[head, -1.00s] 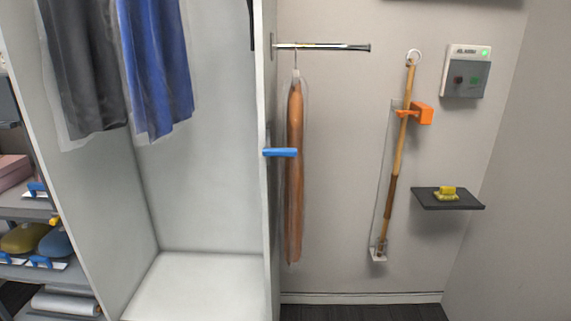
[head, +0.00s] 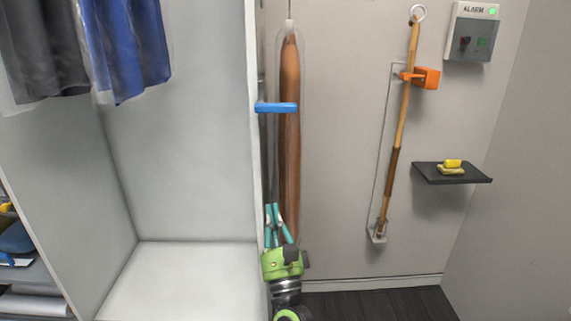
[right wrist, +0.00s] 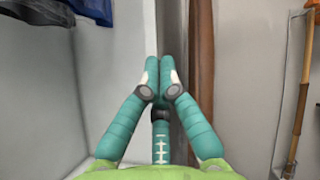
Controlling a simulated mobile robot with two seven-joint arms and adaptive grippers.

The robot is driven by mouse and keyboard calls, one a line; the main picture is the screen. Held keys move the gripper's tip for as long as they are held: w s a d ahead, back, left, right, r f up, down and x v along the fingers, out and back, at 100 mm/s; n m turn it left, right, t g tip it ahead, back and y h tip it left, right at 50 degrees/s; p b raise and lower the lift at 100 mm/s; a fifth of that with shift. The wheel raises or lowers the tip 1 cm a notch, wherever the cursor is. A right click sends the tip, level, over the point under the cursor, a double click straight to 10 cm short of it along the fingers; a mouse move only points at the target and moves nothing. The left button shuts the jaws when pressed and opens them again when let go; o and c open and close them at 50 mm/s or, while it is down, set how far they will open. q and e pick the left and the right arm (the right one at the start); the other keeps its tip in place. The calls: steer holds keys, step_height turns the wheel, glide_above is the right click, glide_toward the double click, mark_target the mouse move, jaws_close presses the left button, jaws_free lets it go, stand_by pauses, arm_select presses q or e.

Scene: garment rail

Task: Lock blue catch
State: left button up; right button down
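The blue catch (head: 276,107) is a flat bar on the front edge of the white wardrobe's right side panel (head: 252,180). It lies about level and sticks out to the right, across the front of the brown garment in a clear cover (head: 290,160). My right gripper (head: 275,208) is below the catch, pointing up, apart from it. In the right wrist view its teal fingertips (right wrist: 160,75) are together with nothing seen between them. The catch does not show in that view. My left gripper is not in view.
Grey and blue clothes (head: 135,50) hang in the wardrobe. On the right wall are a wooden pole (head: 402,120) in an orange clip (head: 426,78), an alarm box (head: 472,32) and a dark shelf (head: 452,174) with a yellow item. The wardrobe's lower part is empty.

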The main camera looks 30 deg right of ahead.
mark_target(276, 106)
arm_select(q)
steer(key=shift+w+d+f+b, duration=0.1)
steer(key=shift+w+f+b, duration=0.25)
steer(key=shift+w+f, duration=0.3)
arm_select(e)
step_height(276, 106, up, 6)
steer(key=s+d+m+g+h, duration=0.1)
steer(key=s+d+m+h, duration=0.1)
steer(key=m+h, duration=0.3)
steer(key=m, duration=0.3)
steer(key=shift+s+d+r+h, duration=0.15)
steer(key=shift+s+d+h, duration=0.1)
steer(key=shift+h, duration=0.15)
arm_select(q)
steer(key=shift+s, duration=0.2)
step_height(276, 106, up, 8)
steer(key=p, duration=0.7)
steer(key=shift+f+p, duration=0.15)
steer(key=shift+p, duration=0.25)
arm_select(e)
steer(key=s+a+r+x, duration=0.1)
steer(key=r+x, duration=0.1)
steer(key=x, duration=1.1)
steer(key=shift+s, duration=0.35)
steer(key=shift+a+f, duration=0.1)
steer(key=shift+f, duration=0.05)
